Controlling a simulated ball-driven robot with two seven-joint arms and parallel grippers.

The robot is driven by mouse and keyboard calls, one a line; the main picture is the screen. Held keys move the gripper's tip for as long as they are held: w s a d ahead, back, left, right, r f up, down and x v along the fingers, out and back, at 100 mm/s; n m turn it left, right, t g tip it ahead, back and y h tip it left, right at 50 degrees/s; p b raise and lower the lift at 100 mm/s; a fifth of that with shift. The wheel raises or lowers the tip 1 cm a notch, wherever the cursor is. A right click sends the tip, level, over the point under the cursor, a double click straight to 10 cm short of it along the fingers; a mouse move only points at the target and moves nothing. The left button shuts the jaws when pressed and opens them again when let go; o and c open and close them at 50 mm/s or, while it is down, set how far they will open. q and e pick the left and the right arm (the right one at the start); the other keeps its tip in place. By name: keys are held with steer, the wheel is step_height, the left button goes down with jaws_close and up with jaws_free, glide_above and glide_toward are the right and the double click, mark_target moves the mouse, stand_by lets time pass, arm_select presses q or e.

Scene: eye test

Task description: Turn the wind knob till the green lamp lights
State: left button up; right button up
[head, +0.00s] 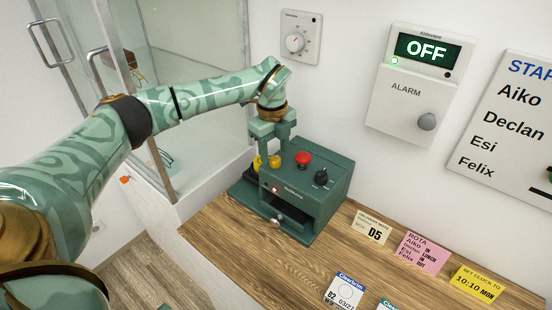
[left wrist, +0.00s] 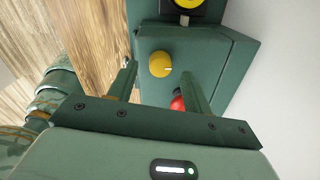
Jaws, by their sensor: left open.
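A dark green box (head: 333,182) stands on the wooden counter against the wall. On its top are a yellow knob (head: 274,161), a red button (head: 303,158) and a black knob (head: 321,177). Which is the wind knob I cannot read. A small reddish lamp (head: 274,189) shows on its front. My left gripper (head: 271,151) is open, pointing down over the yellow knob. In the left wrist view the yellow knob (left wrist: 160,64), with a pale mark, appears between the fingertips; whether they touch it I cannot tell.
Another yellow part (head: 257,163) sits at the box's left end. A dial (head: 300,38) and an alarm panel (head: 415,85) reading OFF, with a lit green light, hang on the wall. Notes (head: 420,252) lie on the counter (head: 340,255). A glass enclosure (head: 185,130) stands left.

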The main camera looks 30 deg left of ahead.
mark_target(275, 162)
arm_select(q)
steer(key=shift+f, duration=1.3)
steer(key=c, duration=1)
